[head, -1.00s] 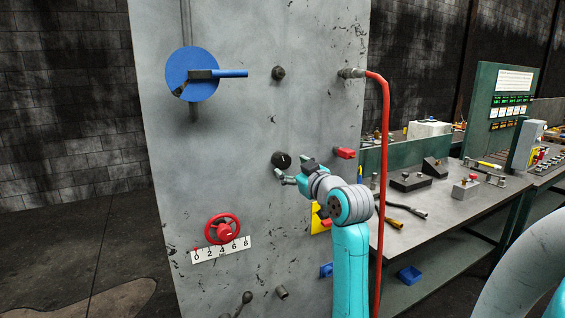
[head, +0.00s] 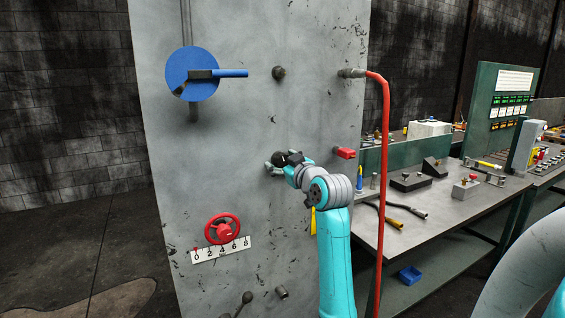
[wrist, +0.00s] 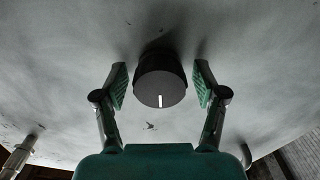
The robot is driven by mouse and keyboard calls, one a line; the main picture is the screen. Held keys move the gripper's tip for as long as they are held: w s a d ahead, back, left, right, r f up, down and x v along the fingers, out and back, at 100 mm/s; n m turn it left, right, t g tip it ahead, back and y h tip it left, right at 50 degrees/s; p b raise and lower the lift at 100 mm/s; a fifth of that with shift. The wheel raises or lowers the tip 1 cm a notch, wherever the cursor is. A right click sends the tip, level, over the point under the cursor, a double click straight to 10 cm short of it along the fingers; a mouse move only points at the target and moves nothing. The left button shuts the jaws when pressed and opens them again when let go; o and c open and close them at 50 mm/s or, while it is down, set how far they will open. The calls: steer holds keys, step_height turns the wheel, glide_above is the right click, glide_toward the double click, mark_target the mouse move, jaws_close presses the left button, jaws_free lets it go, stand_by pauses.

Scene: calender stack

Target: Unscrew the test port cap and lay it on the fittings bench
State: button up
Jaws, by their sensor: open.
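A dark round cap (head: 280,157) with a white mark on its face sits on the grey panel (head: 240,125). In the wrist view the cap (wrist: 161,83) is centred between the two fingers. My gripper (head: 277,163) is at the cap, partly covering it in the head view. In the wrist view my gripper (wrist: 161,86) is open, with a visible gap between each green finger pad and the cap. The bench (head: 440,205) stands to the right of the panel with fittings on it.
A red hose (head: 385,190) hangs down the panel's right edge, between my arm and the bench. A red handwheel (head: 222,229) is at lower left, a blue disc with a lever (head: 190,75) at upper left.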

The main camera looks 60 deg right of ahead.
steer(key=c, duration=1.1)
steer(key=shift+n, duration=1.1)
steer(key=shift+n, duration=1.1)
steer(key=shift+n, duration=1.1)
